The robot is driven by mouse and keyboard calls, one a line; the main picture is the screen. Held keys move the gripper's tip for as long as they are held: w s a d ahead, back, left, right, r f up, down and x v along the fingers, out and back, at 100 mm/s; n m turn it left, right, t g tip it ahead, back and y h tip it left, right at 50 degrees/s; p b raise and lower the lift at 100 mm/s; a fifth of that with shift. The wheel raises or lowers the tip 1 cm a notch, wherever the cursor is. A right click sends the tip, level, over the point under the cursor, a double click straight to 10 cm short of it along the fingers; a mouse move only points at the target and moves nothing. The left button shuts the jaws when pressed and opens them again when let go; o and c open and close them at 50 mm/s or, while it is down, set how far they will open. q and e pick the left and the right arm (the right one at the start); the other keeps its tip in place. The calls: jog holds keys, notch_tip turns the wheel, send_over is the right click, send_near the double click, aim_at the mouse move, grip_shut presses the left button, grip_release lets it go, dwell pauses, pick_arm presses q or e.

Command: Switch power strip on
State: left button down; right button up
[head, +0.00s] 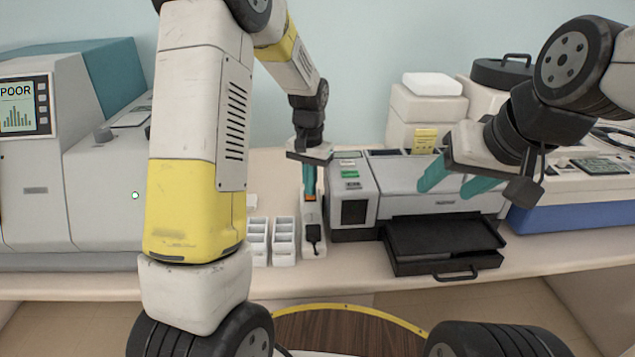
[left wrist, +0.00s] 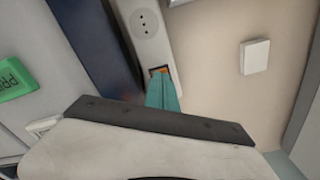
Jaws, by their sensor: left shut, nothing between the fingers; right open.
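The white power strip (head: 313,244) lies on the bench, running away from me, with a black plug in its near end. In the left wrist view the strip (left wrist: 144,24) shows a socket and an orange-framed switch (left wrist: 159,70). My left gripper (head: 309,192) points down over the strip. Its teal fingers (left wrist: 163,96) are shut and empty, with the tips at the switch and hiding part of it; I cannot tell whether they touch it. My right gripper (head: 452,181) is open and empty, above the grey machine to the right.
The grey machine (head: 352,208) with a black tray (head: 443,243) stands right of the strip. White racks (head: 283,243) stand close on its left. A large instrument (head: 100,200) with a screen is at the left. A white block (left wrist: 255,56) lies beside the strip.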

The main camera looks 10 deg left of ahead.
pick_arm(q)
jog(key=shift+f, duration=0.3)
notch_tip(320, 180, up, 7)
dwell(1.0)
jog(key=s+a+r+n+t+h, duration=0.1)
jog(key=s+a+r+n+t, duration=0.15)
jog(key=s+r, duration=0.9)
jog(key=s+r+t+h, duration=0.1)
jog(key=s+t, duration=0.2)
jog(key=s, duration=0.9)
jog(key=shift+s+n+t, duration=0.3)
jog(key=shift+n+t, duration=0.05)
jog(key=shift+a+r, duration=0.1)
